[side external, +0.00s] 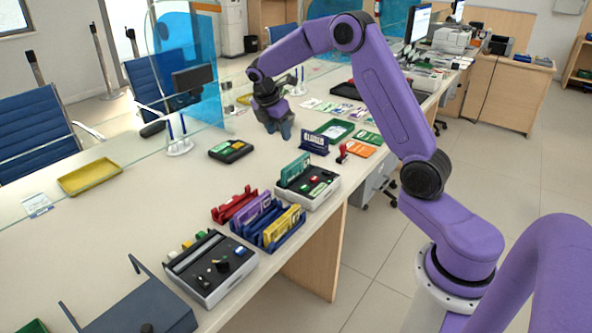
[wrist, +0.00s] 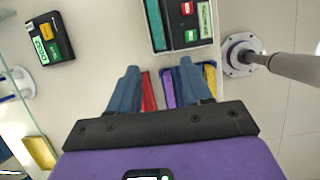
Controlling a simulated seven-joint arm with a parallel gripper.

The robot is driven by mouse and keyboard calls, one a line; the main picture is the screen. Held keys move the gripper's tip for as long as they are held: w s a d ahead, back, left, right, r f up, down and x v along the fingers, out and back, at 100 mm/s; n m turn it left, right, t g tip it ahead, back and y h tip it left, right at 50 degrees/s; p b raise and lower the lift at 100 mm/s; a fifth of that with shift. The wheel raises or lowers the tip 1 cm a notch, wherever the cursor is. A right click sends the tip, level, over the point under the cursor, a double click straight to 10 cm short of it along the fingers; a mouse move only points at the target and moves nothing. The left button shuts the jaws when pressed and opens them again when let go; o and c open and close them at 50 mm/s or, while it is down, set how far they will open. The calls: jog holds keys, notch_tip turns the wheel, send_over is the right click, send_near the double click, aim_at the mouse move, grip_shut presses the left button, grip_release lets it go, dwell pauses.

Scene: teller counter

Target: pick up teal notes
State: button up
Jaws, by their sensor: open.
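The teal notes (side external: 295,169) look like a teal upright bundle along the back of a white-edged tray with a black inside (side external: 322,187). In the wrist view a teal strip (wrist: 155,24) shows along the left side of that tray, beyond my fingertips. My gripper (side external: 279,132) is over the counter, farther back than the teal notes and apart from them. In the wrist view its two blue fingers (wrist: 158,70) are spread with nothing held between them. Its height above the counter is hard to tell.
Red (side external: 235,204), purple (side external: 250,211) and yellow (side external: 281,227) upright pieces stand beside the teal notes' tray. A dark blue holder (side external: 314,144), a red-handled stamp (side external: 342,153) and a black box (side external: 230,151) are nearby. A yellow tray (side external: 90,177) lies left.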

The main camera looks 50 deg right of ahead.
jog(key=d, duration=0.3)
send_over(296, 161)
jog(key=a, duration=0.3)
jog(key=f, duration=1.1)
jog(key=shift+s+d+f, duration=0.15)
jog(key=shift+s+d, duration=0.1)
jog(key=shift+x, duration=3)
jog(key=shift+w+d, duration=0.1)
jog(key=shift+w, duration=0.1)
grip_shut()
